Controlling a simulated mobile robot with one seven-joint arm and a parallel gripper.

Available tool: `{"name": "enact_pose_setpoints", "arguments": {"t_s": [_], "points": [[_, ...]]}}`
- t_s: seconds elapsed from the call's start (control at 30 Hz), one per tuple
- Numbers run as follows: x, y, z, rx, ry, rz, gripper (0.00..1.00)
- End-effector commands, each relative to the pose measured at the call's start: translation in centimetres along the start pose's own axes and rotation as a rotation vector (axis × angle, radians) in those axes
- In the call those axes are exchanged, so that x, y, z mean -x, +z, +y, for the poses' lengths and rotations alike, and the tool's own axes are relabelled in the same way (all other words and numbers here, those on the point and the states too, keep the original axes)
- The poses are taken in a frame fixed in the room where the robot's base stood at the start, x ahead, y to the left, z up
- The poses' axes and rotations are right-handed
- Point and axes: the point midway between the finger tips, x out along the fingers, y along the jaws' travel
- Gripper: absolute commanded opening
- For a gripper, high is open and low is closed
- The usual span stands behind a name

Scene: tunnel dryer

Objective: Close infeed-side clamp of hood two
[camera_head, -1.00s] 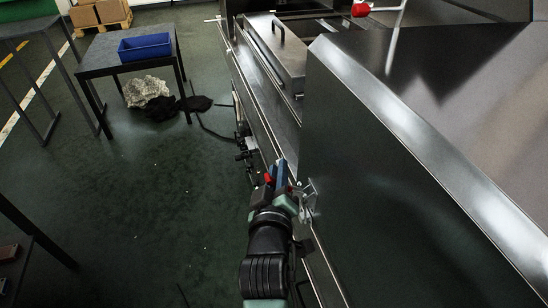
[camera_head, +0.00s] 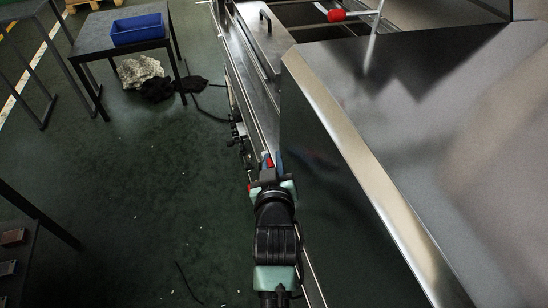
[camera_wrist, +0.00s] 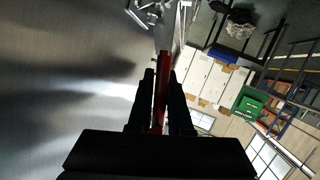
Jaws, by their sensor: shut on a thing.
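My gripper (camera_head: 269,172) is beside the lower left side of the large steel hood (camera_head: 335,90) in the head view. In the wrist view its two dark fingers (camera_wrist: 162,78) are shut on the red handle (camera_wrist: 161,95) of a clamp, which runs up between them. Metal clamp parts (camera_wrist: 150,12) show beyond the fingertips, close to the steel face. In the head view a bit of red shows at the fingertips, and my gripper hides most of the clamp. Whether the clamp is latched cannot be told.
A steel rail (camera_head: 246,85) runs along the dryer's left side. Beyond the hood lies an open section with a red-ended rod (camera_head: 337,15). A table (camera_head: 120,48) with a blue bin (camera_head: 139,30) stands at the back left. The green floor to the left is mostly clear.

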Motion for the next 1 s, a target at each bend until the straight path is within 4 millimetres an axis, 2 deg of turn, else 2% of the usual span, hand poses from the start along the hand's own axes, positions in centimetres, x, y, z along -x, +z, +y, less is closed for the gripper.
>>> {"name": "enact_pose_setpoints", "arguments": {"t_s": [0.27,0.3,0.43,0.47,1.0], "points": [[-0.01,0.18,-0.10,0.002,-0.002,-0.003,0.00],[-0.01,0.19,-0.11,0.002,-0.002,-0.004,0.21],[-0.01,0.18,-0.14,0.002,-0.002,-0.004,0.44],[-0.01,0.17,-0.13,0.002,-0.002,-0.003,0.48],[-0.07,0.22,0.15,0.016,0.009,0.002,0.48]]}}
